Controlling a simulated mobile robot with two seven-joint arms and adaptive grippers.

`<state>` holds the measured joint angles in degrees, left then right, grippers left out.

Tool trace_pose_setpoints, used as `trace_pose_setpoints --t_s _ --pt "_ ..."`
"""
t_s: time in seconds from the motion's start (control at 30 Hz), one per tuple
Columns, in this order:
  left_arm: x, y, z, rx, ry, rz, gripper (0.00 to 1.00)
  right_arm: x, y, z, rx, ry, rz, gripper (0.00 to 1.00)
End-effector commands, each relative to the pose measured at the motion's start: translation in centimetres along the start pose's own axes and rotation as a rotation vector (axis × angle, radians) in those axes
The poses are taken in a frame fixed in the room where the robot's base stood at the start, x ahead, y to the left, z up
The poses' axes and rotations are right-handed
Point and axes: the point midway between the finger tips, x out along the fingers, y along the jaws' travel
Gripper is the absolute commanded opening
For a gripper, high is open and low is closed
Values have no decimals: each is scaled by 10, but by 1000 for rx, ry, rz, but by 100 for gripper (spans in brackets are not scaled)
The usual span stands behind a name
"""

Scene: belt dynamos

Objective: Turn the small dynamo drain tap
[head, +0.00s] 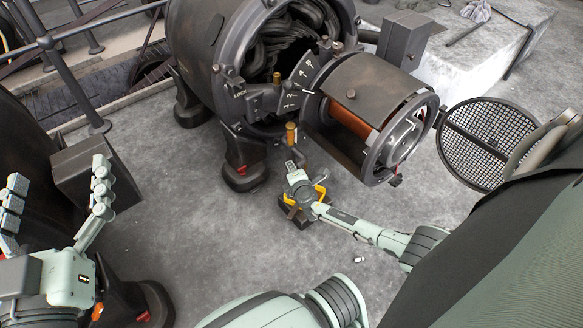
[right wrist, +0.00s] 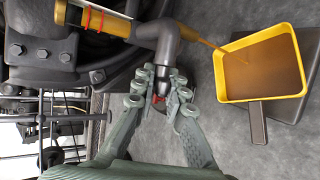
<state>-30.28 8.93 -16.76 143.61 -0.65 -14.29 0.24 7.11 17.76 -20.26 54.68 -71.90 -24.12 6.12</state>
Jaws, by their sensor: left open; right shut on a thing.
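The small dynamo (head: 370,85) stands in front of the large dark one, with a pipe and brass-coloured fitting (head: 291,133) beneath it. In the right wrist view, the drain tap (right wrist: 171,76) hangs from a dark pipe elbow (right wrist: 168,42). My right gripper (right wrist: 160,85), also in the head view (head: 292,170), is shut on the tap, with a red part showing between its fingers. A thin brown stream (right wrist: 212,44) runs from the pipe into a yellow tray (right wrist: 284,30) holding brown liquid. My left gripper (head: 58,210) is open and empty at far left, away from the tap.
The large dynamo (head: 215,60) rises behind the tap, its dark foot (head: 245,165) close to my right gripper. A round mesh cover (head: 480,140) stands open at right. A dark box (head: 90,175) is beside my left gripper. Grey floor (head: 190,220) between my arms is clear.

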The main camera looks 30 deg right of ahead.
Motion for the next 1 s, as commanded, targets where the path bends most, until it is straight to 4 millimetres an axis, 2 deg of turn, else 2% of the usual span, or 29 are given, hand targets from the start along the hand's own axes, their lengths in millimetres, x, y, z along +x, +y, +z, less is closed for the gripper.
trace_pose_setpoints --t_s 0.13,0.17,0.3,0.67,0.87,1.0 --pt "0 0 0 0 1 0 83 -1 -2 1 -1 -3 -3 0" --pt "0 0 0 0 1 0 83 -1 -2 1 -1 -3 -3 15" --pt "0 0 -1 0 2 0 83 0 -2 1 0 -2 -2 32" --pt "0 0 0 0 2 0 83 -4 -1 0 2 0 -1 32" --pt "0 0 0 0 2 0 83 -30 -2 0 1 1 -1 32" --pt "0 0 0 0 2 0 83 -60 -2 0 1 2 -2 32"
